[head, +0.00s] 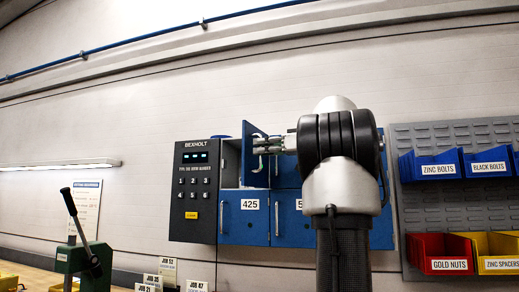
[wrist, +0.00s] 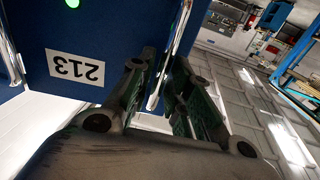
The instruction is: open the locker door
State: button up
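The locker (head: 230,231) is a blue and dark grey bank on the wall. Its upper left door (head: 247,152) stands swung outward, with a pale, empty-looking compartment (head: 231,163) behind it. My gripper (head: 266,146) is at this open door, reaching in from the right. In the wrist view, my fingers (wrist: 165,75) close in from both sides on a silver upright handle (wrist: 171,55) along a blue panel edge. A blue door face with an upside-down 213 label (wrist: 76,67) fills the left there. The fingertips' contact is partly hidden.
A keypad panel (head: 194,190) with a lit display is on the locker's left. Door 425 (head: 244,220) below is shut. Blue, red and yellow bins (head: 444,254) hang at the right. A green lever press (head: 84,255) stands at the lower left.

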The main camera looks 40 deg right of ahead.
jog(key=v, duration=1)
jog(key=shift+s+d, duration=0.2)
jog(key=shift+s, duration=0.1)
jog(key=s+d+f+m+g+h, duration=0.1)
jog(key=d+f+m+g+h, duration=0.2)
jog(key=f+m, duration=0.6)
jog(key=s+d+f+m+g+h, duration=0.1)
jog(key=d+f+m+h, duration=0.4)
jog(key=f, duration=0.8)
jog(key=s+a+f+g+h, duration=0.1)
jog(key=s+a+f+g, duration=0.35)
jog(key=a+f, duration=0.45)
jog(key=s+a+f+g+h, duration=0.1)
jog(key=s+a+f+g, duration=0.3)
jog(key=a+f, duration=0.5)
jog(key=s+a+f+n+t, duration=0.1)
jog(key=s+a+f+n, duration=0.2)
jog(key=a, duration=0.7)
jog(key=shift+s+f+n+t, duration=0.3)
jog(key=shift+f+n, duration=0.7)
jog(key=shift+n, duration=1.3)
